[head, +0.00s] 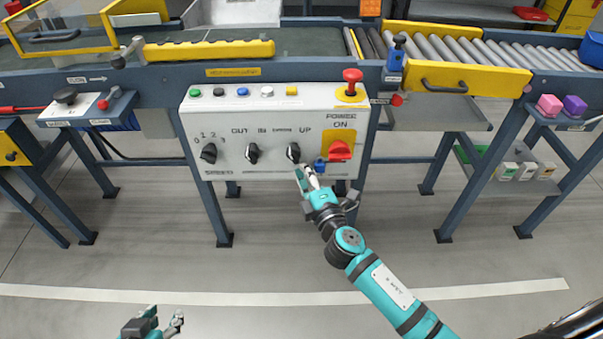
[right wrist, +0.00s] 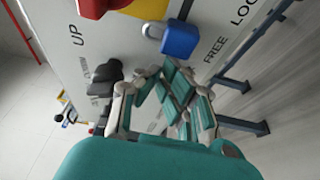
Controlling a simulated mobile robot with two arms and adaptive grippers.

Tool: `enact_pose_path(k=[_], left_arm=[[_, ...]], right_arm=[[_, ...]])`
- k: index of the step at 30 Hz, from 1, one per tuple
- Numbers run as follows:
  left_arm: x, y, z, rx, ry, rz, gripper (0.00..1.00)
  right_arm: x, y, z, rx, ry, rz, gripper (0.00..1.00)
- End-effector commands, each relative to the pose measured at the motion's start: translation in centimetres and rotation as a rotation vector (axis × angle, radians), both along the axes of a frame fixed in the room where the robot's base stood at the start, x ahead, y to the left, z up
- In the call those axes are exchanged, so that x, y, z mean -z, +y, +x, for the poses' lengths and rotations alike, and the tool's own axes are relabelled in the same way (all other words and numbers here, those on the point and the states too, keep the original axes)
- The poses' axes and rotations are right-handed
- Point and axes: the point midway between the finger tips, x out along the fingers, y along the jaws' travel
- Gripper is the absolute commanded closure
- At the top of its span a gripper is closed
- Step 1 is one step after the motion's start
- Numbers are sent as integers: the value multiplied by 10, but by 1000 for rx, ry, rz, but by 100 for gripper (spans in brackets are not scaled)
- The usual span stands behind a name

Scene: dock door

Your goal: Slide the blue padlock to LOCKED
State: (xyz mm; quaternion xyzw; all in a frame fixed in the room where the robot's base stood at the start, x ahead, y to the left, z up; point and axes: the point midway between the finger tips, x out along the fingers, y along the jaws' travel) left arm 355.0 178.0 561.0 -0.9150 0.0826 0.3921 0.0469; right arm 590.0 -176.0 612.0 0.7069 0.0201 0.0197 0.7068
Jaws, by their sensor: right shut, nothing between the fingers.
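The blue padlock (head: 319,164) hangs low on the grey control panel, left of and below the red POWER handle. In the right wrist view the padlock (right wrist: 180,40) shows its blue body and grey shackle, beside the word FREE (right wrist: 215,48); part of LOCKED (right wrist: 247,10) is cut off at the edge. My right gripper (head: 303,176) is shut and empty, just left of and below the padlock. In the right wrist view its fingertips (right wrist: 152,78) are close to the padlock; contact cannot be told. My left gripper (head: 167,317) is open and empty, low over the floor.
The black UP knob (head: 293,152) is just above my right fingertips. The red POWER handle (head: 339,151) is right of the padlock. A red mushroom button (head: 352,79) stands on the panel's top. Blue table legs (head: 216,212) flank the open floor below.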

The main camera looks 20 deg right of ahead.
Motion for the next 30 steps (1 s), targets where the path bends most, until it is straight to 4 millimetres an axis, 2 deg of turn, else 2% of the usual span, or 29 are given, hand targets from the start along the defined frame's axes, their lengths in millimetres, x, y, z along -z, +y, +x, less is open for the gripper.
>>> enact_pose_path(k=[8, 16, 30], left_arm=[[0, 0, 0, 0, 0, 0, 64], [2, 1, -3, -1, 21, 3, 64], [2, 1, -4, -2, 23, 4, 64]], right_arm=[[1, -6, -2, 1, 1, -1, 100], [0, -45, -13, 0, 1, -2, 100], [-1, -48, -10, 3, -1, -1, 100]])
